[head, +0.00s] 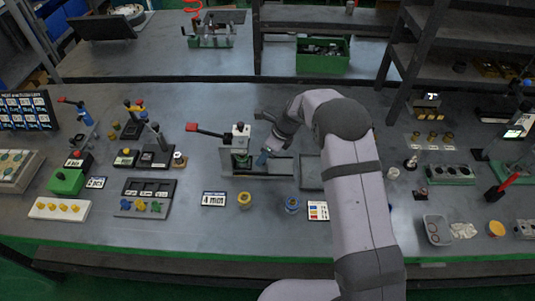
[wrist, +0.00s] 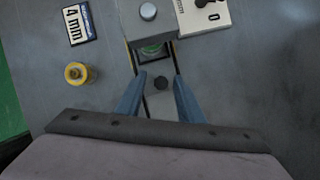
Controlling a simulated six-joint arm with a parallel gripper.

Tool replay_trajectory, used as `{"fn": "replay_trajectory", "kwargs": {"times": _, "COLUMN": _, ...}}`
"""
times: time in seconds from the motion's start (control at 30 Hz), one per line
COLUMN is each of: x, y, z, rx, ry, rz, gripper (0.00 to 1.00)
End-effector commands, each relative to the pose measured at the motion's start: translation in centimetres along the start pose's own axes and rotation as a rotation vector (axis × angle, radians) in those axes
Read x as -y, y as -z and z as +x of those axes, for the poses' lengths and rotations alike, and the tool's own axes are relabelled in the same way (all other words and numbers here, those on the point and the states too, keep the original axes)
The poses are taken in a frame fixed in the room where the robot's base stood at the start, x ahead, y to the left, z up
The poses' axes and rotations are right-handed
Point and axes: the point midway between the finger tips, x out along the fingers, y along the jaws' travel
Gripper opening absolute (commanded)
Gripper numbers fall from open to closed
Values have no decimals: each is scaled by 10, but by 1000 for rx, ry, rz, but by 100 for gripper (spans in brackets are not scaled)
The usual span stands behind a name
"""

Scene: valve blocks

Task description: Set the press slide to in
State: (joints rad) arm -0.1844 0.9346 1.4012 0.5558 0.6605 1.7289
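The press (head: 240,150) stands mid-table in the head view, a grey block with a lever ending in a red handle (head: 205,129). Its rail base (head: 280,168) runs to the right. In the wrist view the press head (wrist: 148,28) is at the top, with a green piece (wrist: 152,49) below it. My gripper (wrist: 161,76) is open, one blue fingertip on each side of the knob with gaps showing. Side contact with the slide is unclear. My gripper (head: 263,157) shows small in the head view.
A "4 mm" sign (head: 214,199), a yellow ring (head: 244,200) and a blue ring part (head: 292,205) sit in front of the press. A grey tray (head: 311,172) is just right of the rail. Blocks with levers stand to the left.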

Motion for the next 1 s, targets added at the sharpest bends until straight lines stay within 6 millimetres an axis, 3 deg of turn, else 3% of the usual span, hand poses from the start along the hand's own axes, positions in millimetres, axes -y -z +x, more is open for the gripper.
{"fn": "replay_trajectory", "kwargs": {"times": 0.47, "x": 2, "y": 2, "z": -9, "rx": -1, "ry": 3, "rz": 0, "gripper": 35}}
{"fn": "replay_trajectory", "kwargs": {"times": 1.0, "x": 1, "y": 1, "z": -69, "rx": 0, "ry": 2, "rz": -1, "gripper": 35}}
